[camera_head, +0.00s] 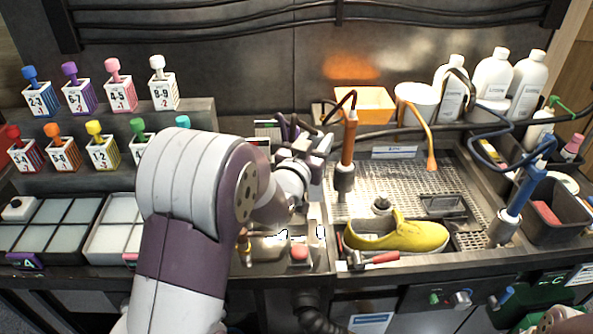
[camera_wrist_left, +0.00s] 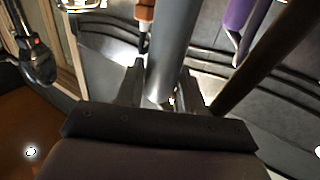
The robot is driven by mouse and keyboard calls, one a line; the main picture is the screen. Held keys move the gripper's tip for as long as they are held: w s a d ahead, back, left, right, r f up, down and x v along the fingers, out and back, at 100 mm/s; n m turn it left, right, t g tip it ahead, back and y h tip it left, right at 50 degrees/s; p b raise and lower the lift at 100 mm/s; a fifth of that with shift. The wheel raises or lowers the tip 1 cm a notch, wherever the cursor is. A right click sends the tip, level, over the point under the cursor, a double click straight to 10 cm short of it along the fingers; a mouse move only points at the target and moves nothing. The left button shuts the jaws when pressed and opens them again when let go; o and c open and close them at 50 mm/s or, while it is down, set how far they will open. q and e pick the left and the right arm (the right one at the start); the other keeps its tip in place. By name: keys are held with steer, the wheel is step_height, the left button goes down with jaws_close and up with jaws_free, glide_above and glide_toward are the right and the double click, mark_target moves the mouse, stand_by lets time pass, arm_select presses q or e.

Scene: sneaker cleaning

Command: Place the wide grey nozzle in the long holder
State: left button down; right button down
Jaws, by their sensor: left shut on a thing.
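My left gripper (camera_head: 312,158) is at the centre of the head view, beyond my arm and left of the orange-handled tool. In the left wrist view, my left gripper (camera_wrist_left: 164,88) is shut on a smooth grey tube, which I take for the wide grey nozzle (camera_wrist_left: 171,45). The tube runs up and away between the two fingers. In the head view my arm and hand largely hide the nozzle. I cannot make out the long holder for certain; part of the area around the gripper is hidden.
The orange-handled tool (camera_head: 348,145) stands close right of my gripper. A yellow shoe (camera_head: 398,236) lies on the metal grating (camera_head: 440,178). An orange box (camera_head: 364,104) and white bottles (camera_head: 493,72) stand behind. Numbered stamps (camera_head: 40,98) fill the left shelves.

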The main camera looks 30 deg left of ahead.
arm_select(q)
steer(key=s+a+f, duration=0.2)
steer(key=a+f, duration=0.1)
steer(key=f, duration=0.4)
steer(key=shift+s+a, duration=0.15)
steer(key=shift+s, duration=0.15)
steer(key=shift+s+f, duration=0.1)
steer(key=shift+f, duration=0.15)
steer(key=c, duration=0.7)
jaws_free()
steer(key=s+d, duration=0.1)
steer(key=s, duration=1.1)
steer(key=shift+r+b, duration=0.15)
steer(key=shift+b, duration=0.3)
steer(key=shift+w, duration=0.1)
